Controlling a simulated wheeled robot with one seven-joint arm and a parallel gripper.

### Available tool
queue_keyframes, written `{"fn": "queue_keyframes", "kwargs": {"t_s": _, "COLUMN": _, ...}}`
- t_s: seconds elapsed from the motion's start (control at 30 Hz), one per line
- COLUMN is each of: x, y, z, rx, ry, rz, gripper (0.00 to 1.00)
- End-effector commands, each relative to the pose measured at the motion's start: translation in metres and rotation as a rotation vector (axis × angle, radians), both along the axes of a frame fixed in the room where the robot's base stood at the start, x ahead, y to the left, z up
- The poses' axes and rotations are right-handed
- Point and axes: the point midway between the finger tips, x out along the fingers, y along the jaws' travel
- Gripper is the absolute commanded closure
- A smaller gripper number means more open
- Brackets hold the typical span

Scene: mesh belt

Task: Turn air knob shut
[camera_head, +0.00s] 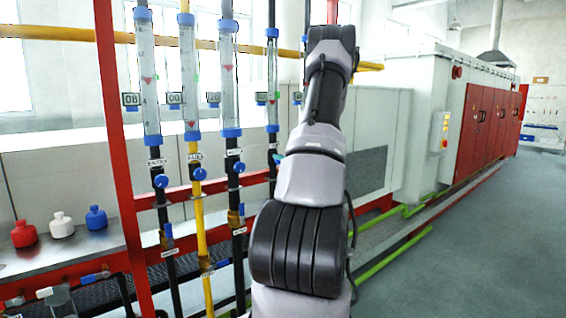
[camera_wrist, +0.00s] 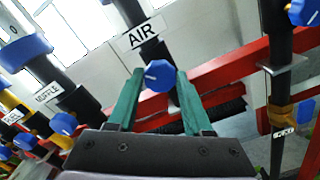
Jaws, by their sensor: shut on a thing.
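The air knob (camera_wrist: 160,75) is a blue round knob with a pale pointer mark, on a black pipe just below the white AIR label (camera_wrist: 145,33) in the wrist view. My gripper (camera_wrist: 159,81) has its two green fingers on the left and right of this knob, closed on it. The exact turn angle of the knob is hard to read. In the head view my arm hides most of the gripper; only a small teal bit (camera_head: 278,158) shows by the fourth pipe from the left.
Left of it stand the muffle knob (camera_head: 233,178), the fuel knob (camera_head: 199,174) on a yellow pipe and the entry knob (camera_head: 161,181). Another blue knob (camera_wrist: 303,12) is at right in the wrist view. A red rail (camera_wrist: 240,70) runs behind. Open floor (camera_head: 470,250) lies right.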

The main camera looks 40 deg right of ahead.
Motion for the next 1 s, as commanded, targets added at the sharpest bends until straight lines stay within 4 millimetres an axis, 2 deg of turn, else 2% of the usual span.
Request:
{"fn": "queue_keyframes", "kwargs": {"t_s": 0.6, "x": -0.0005, "y": -0.0005, "z": -0.0009, "rx": 0.561, "ry": 0.002, "rz": -0.001, "gripper": 1.0}}
{"fn": "queue_keyframes", "kwargs": {"t_s": 1.0, "x": -0.0006, "y": -0.0006, "z": -0.001, "rx": 0.77, "ry": 0.002, "rz": -0.002, "gripper": 1.0}}
